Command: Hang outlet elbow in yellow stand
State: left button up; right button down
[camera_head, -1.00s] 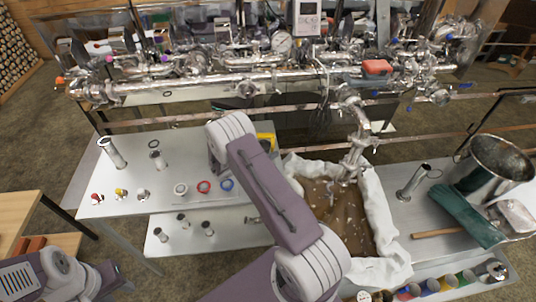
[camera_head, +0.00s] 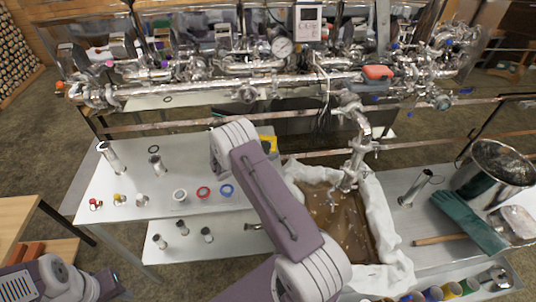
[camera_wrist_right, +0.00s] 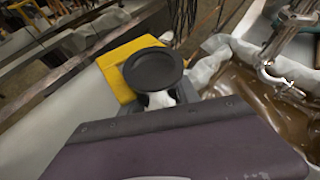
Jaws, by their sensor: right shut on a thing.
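The yellow stand (camera_head: 267,143) is on the steel table, mostly hidden behind my right arm in the head view. In the right wrist view, the yellow stand (camera_wrist_right: 118,70) lies just behind and left of the held part. My right gripper (camera_wrist_right: 158,107) is shut on a shiny metal part, which I take to be the outlet elbow (camera_wrist_right: 160,99). A round dark disc-like end faces the wrist camera and overlaps the stand in the picture. I cannot tell whether the elbow touches the stand. My left gripper is out of view; only part of the left arm shows.
A cloth-lined pan of brown syrup (camera_head: 335,215) is right of the stand, under a steel outlet pipe (camera_head: 357,150). Small fittings and coloured rings (camera_head: 203,192) stand on the left table. A steel pot (camera_head: 495,170) and green gloves (camera_head: 468,220) are at far right.

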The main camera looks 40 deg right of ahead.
jog(key=shift+d, duration=0.1)
jog(key=shift+w+d+b, duration=0.6)
jog(key=shift+w+d, duration=0.15)
jog(key=shift+w, duration=0.05)
jog(key=shift+f, duration=0.1)
jog(key=shift+w+d+f+b, duration=0.15)
jog(key=shift+w+d+b, duration=0.4)
jog(key=shift+b, duration=0.05)
jog(key=c, duration=0.8)
grip_release()
